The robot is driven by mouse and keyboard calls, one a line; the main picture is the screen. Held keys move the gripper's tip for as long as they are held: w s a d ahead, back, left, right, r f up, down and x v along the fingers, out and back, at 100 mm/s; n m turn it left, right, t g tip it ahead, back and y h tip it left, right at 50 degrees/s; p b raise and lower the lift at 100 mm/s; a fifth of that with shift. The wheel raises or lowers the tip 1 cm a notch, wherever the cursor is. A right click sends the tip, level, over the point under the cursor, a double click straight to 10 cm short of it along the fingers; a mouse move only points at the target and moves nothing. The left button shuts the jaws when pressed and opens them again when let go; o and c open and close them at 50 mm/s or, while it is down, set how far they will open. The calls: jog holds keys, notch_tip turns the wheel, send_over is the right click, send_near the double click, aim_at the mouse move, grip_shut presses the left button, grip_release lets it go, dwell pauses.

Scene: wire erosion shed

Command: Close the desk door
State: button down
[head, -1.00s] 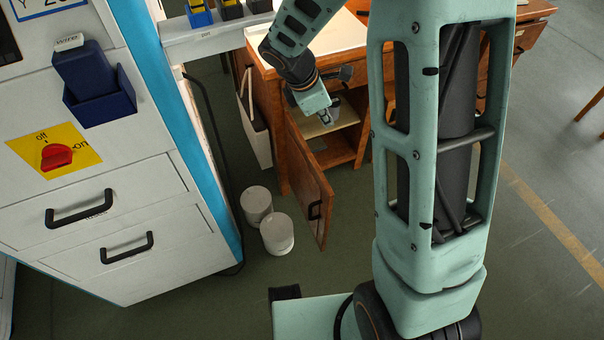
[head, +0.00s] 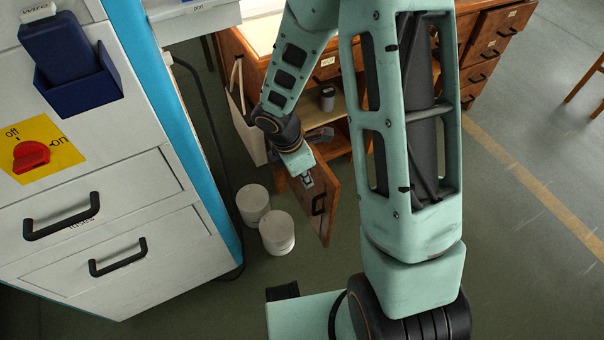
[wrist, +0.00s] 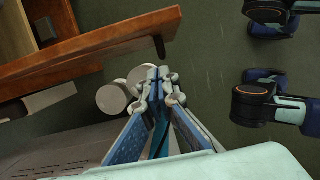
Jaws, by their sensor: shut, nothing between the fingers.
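The desk door (head: 328,184) is a brown wooden panel with a black handle (head: 318,204), standing open from the wooden desk (head: 262,75). In the head view my gripper (head: 307,181) is low, in front of the door's handle face near its upper part. In the wrist view the door (wrist: 85,55) runs across the upper left, with its handle (wrist: 160,47) at the free end. My gripper (wrist: 160,75) is shut and empty there, on the handle side of the door. A small gap shows between them; contact cannot be told from the head view.
Two white canisters (head: 277,232) stand on the floor left of the door. A white cabinet (head: 110,225) with black handles fills the left. A grey cup (head: 327,98) stands on the shelf inside the desk. Open floor (head: 510,250) lies to the right.

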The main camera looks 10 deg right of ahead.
aim_at(321, 176)
jog(key=shift+w+d+f, duration=0.25)
jog(key=shift+d, duration=0.45)
jog(key=shift+w+d+f, duration=0.2)
jog(key=shift+d, duration=0.45)
jog(key=shift+w+d+f, duration=0.25)
jog(key=shift+d, duration=0.45)
